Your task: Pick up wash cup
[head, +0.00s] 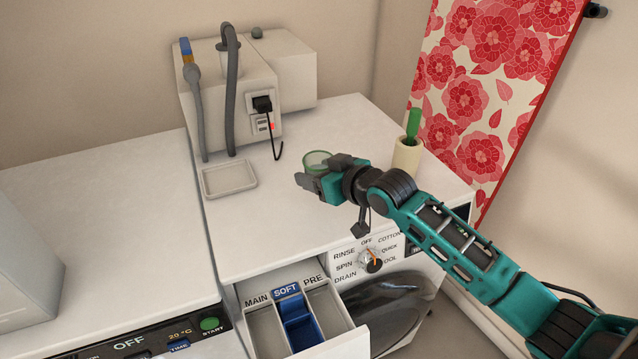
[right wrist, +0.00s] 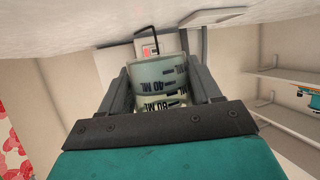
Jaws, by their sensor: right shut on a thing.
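The wash cup (head: 317,161) is a small translucent green cup, seen in the head view over the washing machine top. My right gripper (head: 322,180) is at the cup's near side and hides its lower part. In the right wrist view the cup (right wrist: 160,83) sits between the two fingers of my right gripper (right wrist: 167,92), with mL marks such as 40 and 80 showing upside down. The gripper is shut on it. I cannot tell whether the cup's base touches the surface. My left gripper is not in view.
A shallow tray (head: 229,192) lies left of the cup. A machine with hoses and a plugged cable (head: 262,104) stands behind. A cream holder with a green handle (head: 407,156) stands close right of my gripper. The detergent drawer (head: 340,328) is open in front.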

